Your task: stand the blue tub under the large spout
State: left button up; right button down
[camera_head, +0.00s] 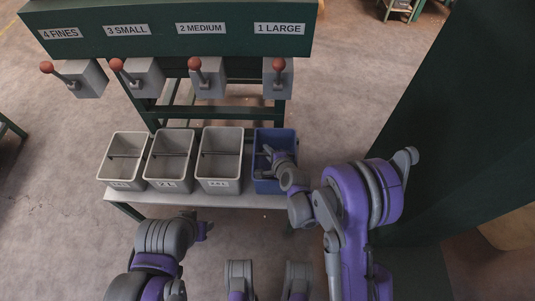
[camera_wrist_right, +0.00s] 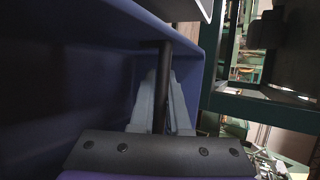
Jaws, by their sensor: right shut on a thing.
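The blue tub (camera_head: 261,186) is at the right end of the row of tubs on the bench and looks upright. It lines up in the picture with the large spout (camera_head: 279,78) above; I cannot tell whether it is straight below. My right gripper (camera_head: 269,153) reaches into the tub's top. In the right wrist view the gripper (camera_wrist_right: 160,85) is shut on the dark bar (camera_wrist_right: 162,58) across the tub, with the blue wall (camera_wrist_right: 60,90) alongside. My left gripper (camera_head: 205,229) is low in front of the bench; its jaws are unclear.
Three grey tubs (camera_head: 123,143) (camera_head: 168,143) (camera_head: 220,143) stand to the left on the pale bench (camera_head: 240,201). The green hopper frame (camera_head: 170,43) carries labelled spouts with red-knobbed levers. A dark green panel (camera_head: 430,130) rises close on the right.

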jog(key=shift+f, duration=0.8)
jog(key=shift+f, duration=0.1)
jog(key=c, duration=0.9)
grip_release()
jog(key=shift+r, duration=0.25)
jog(key=s+d+r+n+g+h+p, duration=0.15)
jog(key=s+d+r+n, duration=0.25)
jog(key=s+d+r, duration=0.4)
jog(key=s+d+r+n+g+h, duration=0.1)
jog(key=s+d+r+n+g, duration=0.1)
jog(key=s+d+r+n, duration=0.45)
jog(key=s+d+r+n+g+h, duration=0.1)
jog(key=s+d+n, duration=0.1)
jog(key=s, duration=0.6)
jog(key=s+d+r+n+g+h, duration=0.1)
jog(key=s+d+r+n, duration=0.1)
jog(key=s, duration=0.7)
jog(key=shift+d+r+n+g+h, duration=0.2)
jog(key=shift+d+n+g+h, duration=0.2)
jog(key=shift+n, duration=0.15)
